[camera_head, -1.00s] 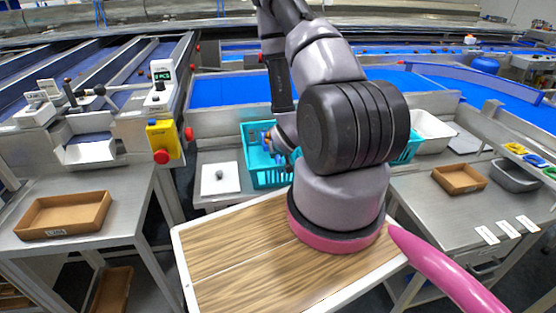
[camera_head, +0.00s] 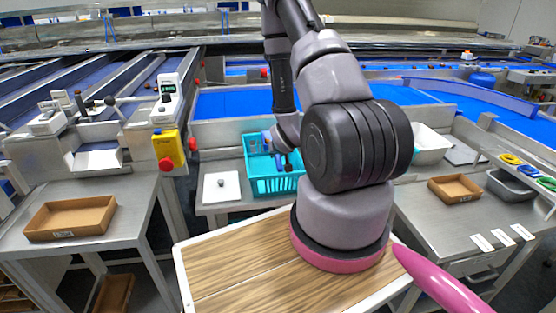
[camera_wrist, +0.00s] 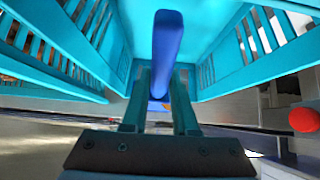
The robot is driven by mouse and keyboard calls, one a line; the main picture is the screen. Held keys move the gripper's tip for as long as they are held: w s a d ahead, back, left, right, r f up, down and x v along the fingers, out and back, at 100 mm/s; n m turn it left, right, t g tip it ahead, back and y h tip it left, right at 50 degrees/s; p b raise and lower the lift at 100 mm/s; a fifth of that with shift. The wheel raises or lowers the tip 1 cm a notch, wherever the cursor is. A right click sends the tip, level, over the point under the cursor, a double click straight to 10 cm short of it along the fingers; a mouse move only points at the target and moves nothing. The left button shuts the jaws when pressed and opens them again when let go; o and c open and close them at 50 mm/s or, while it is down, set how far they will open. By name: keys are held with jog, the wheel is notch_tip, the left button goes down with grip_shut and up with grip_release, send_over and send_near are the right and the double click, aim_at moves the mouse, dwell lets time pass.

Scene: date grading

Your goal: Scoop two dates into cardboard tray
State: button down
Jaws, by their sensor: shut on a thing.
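My gripper (camera_wrist: 158,118) is shut on a blue scoop handle (camera_wrist: 167,45), which stands upright between the fingers in the wrist view. In the head view the gripper is small and partly hidden by my arm, at the turquoise crate (camera_head: 276,185). The crate's slatted walls (camera_wrist: 75,75) surround the handle's upper part in the wrist view. The scoop's bowl is not clear. A brown cardboard tray (camera_head: 70,236) stands on the left table, and another (camera_head: 455,197) on the right table. I cannot make out any dates.
A white square plate (camera_head: 212,194) with a small dark round thing on it lies left of the crate. A yellow box with a red button (camera_head: 168,148) stands above it. A white bin (camera_head: 432,150) and a grey bin (camera_head: 512,187) stand right.

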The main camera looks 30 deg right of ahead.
jog(key=shift+r, duration=0.6)
jog(key=shift+r, duration=0.1)
jog(key=shift+s+a+r+t, duration=0.15)
jog(key=shift+s+r+t, duration=0.2)
jog(key=shift+r, duration=0.45)
jog(key=shift+s+a+r+t, duration=0.1)
jog(key=shift+s+r+t, duration=0.15)
jog(key=shift+s+r, duration=0.35)
jog(key=shift+w+r, duration=0.15)
